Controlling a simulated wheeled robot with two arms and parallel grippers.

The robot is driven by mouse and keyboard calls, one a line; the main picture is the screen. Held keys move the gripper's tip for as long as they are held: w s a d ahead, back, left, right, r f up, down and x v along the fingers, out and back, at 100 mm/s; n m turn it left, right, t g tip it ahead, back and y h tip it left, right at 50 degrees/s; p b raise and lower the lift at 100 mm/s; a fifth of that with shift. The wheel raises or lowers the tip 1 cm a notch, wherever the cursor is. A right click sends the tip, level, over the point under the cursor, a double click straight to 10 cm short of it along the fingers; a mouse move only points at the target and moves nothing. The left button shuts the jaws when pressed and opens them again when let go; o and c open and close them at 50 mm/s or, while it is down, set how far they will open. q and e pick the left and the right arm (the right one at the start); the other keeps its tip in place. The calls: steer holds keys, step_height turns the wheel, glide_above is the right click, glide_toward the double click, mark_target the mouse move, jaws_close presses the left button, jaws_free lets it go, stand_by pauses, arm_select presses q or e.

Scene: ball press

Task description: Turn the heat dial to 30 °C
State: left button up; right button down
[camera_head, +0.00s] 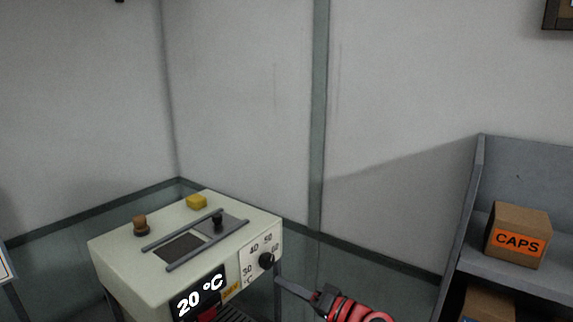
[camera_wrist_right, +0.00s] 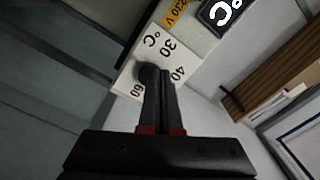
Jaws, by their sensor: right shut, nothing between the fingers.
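The press (camera_head: 135,262) is a cream box with a black display (camera_head: 199,291) reading 20 °C. Its heat dial (camera_head: 266,260) is a round black knob on a white plate (camera_head: 247,259) with the marks 30, 40, 50 and 60. My right gripper (camera_head: 280,283) is shut and empty, its tips just right of and below the dial in the head view. In the right wrist view the dial (camera_wrist_right: 149,73) shows at the tips of the shut fingers (camera_wrist_right: 160,75), which partly cover it. I cannot tell whether they touch it. My left gripper is not in view.
On top of the press are a yellow block (camera_head: 196,202), a brown knob (camera_head: 140,224) and a slide with a black handle (camera_head: 217,221) between two grey rails. A grey shelf (camera_head: 520,276) with a CAPS box (camera_head: 518,225) stands at the right.

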mark_target(266, 261)
steer(key=x, duration=0.4)
steer(key=shift+w+a+f, duration=0.1)
steer(key=shift+a+f, duration=0.05)
steer(key=shift+a, duration=0.1)
steer(key=shift+w+a+b, duration=0.4)
steer(key=shift+w+a, duration=0.05)
steer(key=shift+s, duration=0.1)
steer(key=shift+w+d+b, duration=0.2)
steer(key=shift+w+b, duration=0.05)
steer(key=shift+b, duration=0.05)
stand_by(0.4)
